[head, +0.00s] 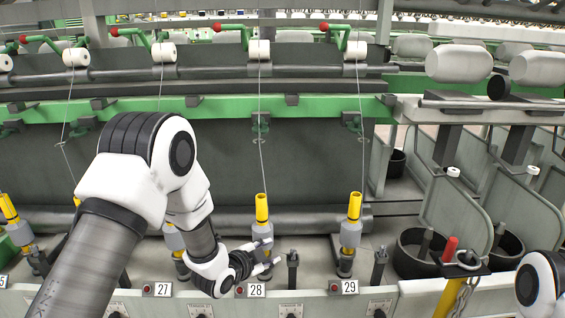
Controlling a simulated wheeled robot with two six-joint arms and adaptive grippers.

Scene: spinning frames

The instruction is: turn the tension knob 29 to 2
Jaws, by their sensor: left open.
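The number plate 29 (349,287) is on the light front rail, with a small red button beside it. A dark knob on a small plate (378,309) shows just right of and below it, cut by the bottom edge. Its setting is too small to read. A similar knob (290,311) sits lower left of plate 29, below and right of plate 28 (257,290). My left gripper (272,253) is open and empty above plate 28, left of plate 29, with fingers pointing right. My right gripper is out of view; only part of my right arm shows at the lower right.
Yellow-topped spindles (351,222) stand behind the rail, with dark posts (379,267) between them. Threads run up to white bobbins (356,50). A red-handled tool (450,249) and black round tubs (417,262) are at the right. Space before the rail near plate 29 looks clear.

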